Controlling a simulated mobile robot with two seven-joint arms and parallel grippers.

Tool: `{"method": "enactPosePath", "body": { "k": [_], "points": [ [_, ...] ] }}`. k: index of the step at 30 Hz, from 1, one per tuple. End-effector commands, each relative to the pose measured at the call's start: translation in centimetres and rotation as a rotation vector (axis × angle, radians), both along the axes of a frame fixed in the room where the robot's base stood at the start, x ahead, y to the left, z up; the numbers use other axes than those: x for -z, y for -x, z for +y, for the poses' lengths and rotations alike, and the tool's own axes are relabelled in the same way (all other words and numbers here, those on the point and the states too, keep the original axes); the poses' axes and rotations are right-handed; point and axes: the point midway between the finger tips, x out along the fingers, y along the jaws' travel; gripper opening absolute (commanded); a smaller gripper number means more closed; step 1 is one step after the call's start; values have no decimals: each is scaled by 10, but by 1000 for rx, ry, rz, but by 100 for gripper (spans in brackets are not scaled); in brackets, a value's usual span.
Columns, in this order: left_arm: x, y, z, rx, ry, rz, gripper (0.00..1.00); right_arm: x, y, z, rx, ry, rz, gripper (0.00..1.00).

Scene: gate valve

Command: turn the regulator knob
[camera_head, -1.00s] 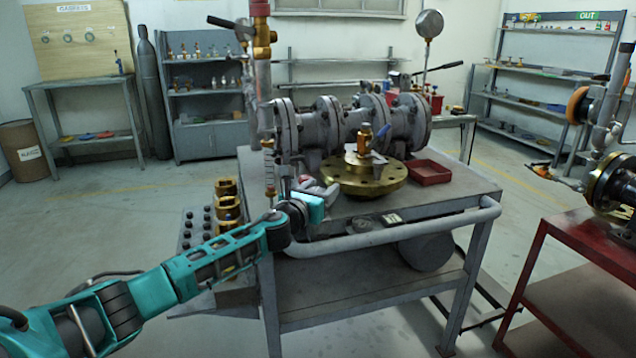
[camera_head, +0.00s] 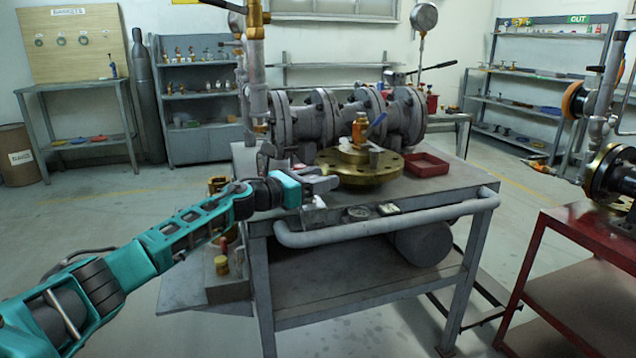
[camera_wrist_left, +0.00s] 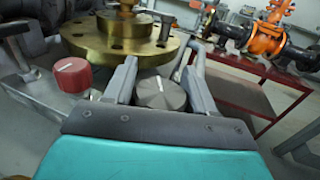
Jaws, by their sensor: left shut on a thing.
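My left gripper (camera_head: 322,184) reaches to the front left part of the grey workbench top (camera_head: 440,181). In the left wrist view, the fingers of this gripper (camera_wrist_left: 160,82) stand on either side of a dark grey round knob (camera_wrist_left: 160,95) with a white line on its top, and are shut on it. A red round knob (camera_wrist_left: 72,75), also with a white line, sits to the left, outside the fingers. Neither knob can be made out clearly in the head view, where the gripper covers that area. My right gripper is not in view.
A brass flange (camera_head: 362,171) with a small valve stands just beyond the gripper, close to the fingers. Large grey pipework (camera_head: 345,118) lies behind it. A red tray (camera_head: 427,164) is on the right. A grey rail (camera_head: 390,228) runs along the bench front.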

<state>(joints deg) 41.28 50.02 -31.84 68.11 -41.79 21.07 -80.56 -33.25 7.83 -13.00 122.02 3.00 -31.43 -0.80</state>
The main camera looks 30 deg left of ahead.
Motion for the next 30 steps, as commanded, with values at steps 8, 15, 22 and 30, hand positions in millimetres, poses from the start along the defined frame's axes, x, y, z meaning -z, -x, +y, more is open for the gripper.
{"method": "enactPosePath", "body": {
  "k": [8,15,22,30],
  "points": [
    [1,0,0,1,-1,2,25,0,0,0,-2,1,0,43],
    [0,0,0,0,0,1,75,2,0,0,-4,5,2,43],
    [0,0,0,0,-1,0,76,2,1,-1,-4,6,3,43],
    [1,19,8,-1,-2,2,76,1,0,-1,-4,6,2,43]
  ]
}}
